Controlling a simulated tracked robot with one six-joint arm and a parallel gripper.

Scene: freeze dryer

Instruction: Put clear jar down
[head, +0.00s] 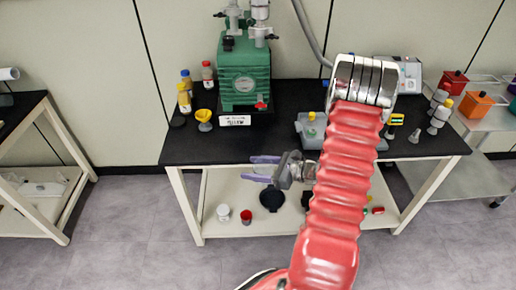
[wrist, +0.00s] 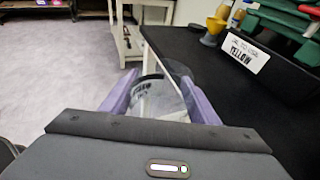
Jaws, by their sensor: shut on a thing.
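My gripper (head: 262,169) is in front of the black table's front edge in the head view, its purple fingers pointing left. In the wrist view my gripper (wrist: 160,105) has its two purple fingers around a clear jar (wrist: 160,98), shut on it. The jar is see-through, with dark lettering low on its side. The black tabletop (wrist: 215,85) lies to the right of the jar in the wrist view. I cannot make out the jar clearly in the head view.
The black tabletop (head: 190,148) carries a green machine (head: 243,72), a yellow funnel (head: 204,118) and several bottles at the back left. Its front left part is bare. A lower shelf (head: 215,195) holds a white jar (head: 223,212) and a red container (head: 246,216).

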